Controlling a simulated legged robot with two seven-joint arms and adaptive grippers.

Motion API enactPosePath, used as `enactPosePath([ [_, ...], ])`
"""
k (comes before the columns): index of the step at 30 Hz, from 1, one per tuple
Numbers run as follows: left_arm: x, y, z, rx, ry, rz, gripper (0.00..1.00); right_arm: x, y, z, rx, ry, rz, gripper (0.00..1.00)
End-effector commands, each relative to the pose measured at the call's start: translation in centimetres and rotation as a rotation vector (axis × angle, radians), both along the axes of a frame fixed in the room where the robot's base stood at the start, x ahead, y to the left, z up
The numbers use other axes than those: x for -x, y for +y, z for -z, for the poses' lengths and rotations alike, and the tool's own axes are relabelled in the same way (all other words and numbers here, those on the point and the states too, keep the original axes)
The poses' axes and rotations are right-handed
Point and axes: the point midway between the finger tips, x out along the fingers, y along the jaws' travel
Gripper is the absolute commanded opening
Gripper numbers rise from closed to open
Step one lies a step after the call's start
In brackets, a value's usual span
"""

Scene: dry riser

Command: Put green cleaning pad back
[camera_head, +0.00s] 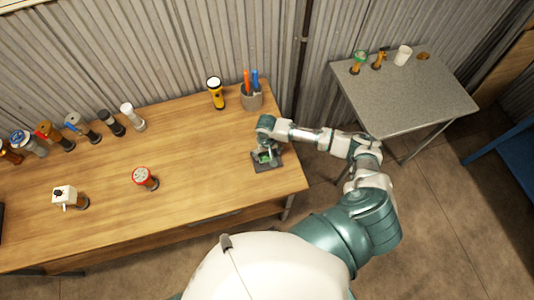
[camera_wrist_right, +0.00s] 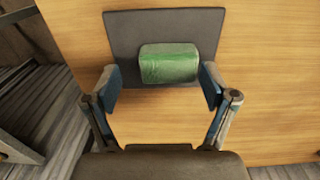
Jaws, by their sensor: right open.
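The green cleaning pad (camera_wrist_right: 169,63) lies on a dark flat mat (camera_wrist_right: 122,32) on the wooden table. In the head view the pad (camera_head: 264,157) and the mat (camera_head: 268,167) show near the table's right end, partly hidden by my right gripper (camera_head: 265,152). In the right wrist view my right gripper (camera_wrist_right: 162,88) is open. Its two fingers stand on either side of the pad's near edge, apart from it, with nothing between them gripped. My left gripper is not in view.
A grey cup with pens (camera_head: 251,98) and a yellow flashlight (camera_head: 216,93) stand behind the gripper. A red-topped item (camera_head: 145,179) stands to the left. Several fittings line the table's back left. A grey side table (camera_head: 420,95) stands right, beyond a gap.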

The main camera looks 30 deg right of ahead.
Motion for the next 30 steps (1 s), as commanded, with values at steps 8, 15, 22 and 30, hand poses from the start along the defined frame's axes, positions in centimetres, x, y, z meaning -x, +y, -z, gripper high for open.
enactPosePath([
  [8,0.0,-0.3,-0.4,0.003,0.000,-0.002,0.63,-0.1,0.2,-5.5,0.001,-0.004,-0.001,0.84],
  [15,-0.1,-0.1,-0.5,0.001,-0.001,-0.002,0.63,-0.1,0.1,-10.1,-0.001,-0.003,0.000,0.84],
  [22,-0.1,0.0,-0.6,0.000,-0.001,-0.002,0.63,-0.1,0.1,-11.8,0.000,0.001,0.001,0.84],
  [30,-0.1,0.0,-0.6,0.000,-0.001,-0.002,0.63,-0.1,0.1,-11.8,0.000,0.001,0.001,0.84],
])
